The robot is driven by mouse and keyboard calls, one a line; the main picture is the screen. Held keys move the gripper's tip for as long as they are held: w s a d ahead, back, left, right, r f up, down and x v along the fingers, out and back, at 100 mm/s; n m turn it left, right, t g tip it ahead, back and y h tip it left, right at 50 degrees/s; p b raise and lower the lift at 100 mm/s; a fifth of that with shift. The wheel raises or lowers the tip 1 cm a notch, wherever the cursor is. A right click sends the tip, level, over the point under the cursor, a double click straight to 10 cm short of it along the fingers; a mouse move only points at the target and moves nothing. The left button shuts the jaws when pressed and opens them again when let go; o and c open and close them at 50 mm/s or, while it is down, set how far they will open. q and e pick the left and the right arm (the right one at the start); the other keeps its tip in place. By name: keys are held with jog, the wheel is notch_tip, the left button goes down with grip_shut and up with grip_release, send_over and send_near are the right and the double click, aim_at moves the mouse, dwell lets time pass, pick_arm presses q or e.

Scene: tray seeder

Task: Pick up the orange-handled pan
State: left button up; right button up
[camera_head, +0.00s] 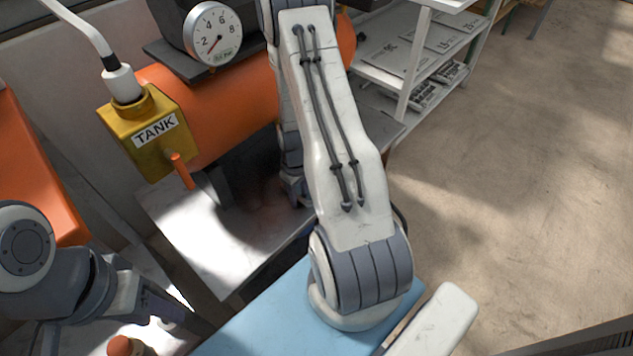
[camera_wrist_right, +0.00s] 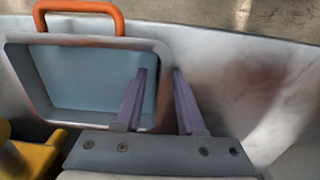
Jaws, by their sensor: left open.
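The orange-handled pan (camera_wrist_right: 28,72) is a grey rectangular tray with a bluish inside and an orange loop handle (camera_wrist_right: 80,8) at its far side. It fills the left of the right wrist view, and my right arm hides it in the head view. My right gripper (camera_wrist_right: 158,72) is open, with one purple finger over the pan's inside and the other just outside its right wall. The wall lies between them; I cannot tell whether they touch it. In the head view my left gripper (camera_head: 185,316) is open at the lower left, partly out of clear sight.
An orange tank (camera_head: 235,110) with a yellow TANK block (camera_head: 150,135) and a gauge (camera_head: 213,34) stands behind a metal table (camera_head: 190,235). A light blue surface (camera_head: 260,320) is in front. A white shelf (camera_head: 405,90) stands right; the right floor is clear.

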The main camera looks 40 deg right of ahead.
grip_shut()
dwell(1.4)
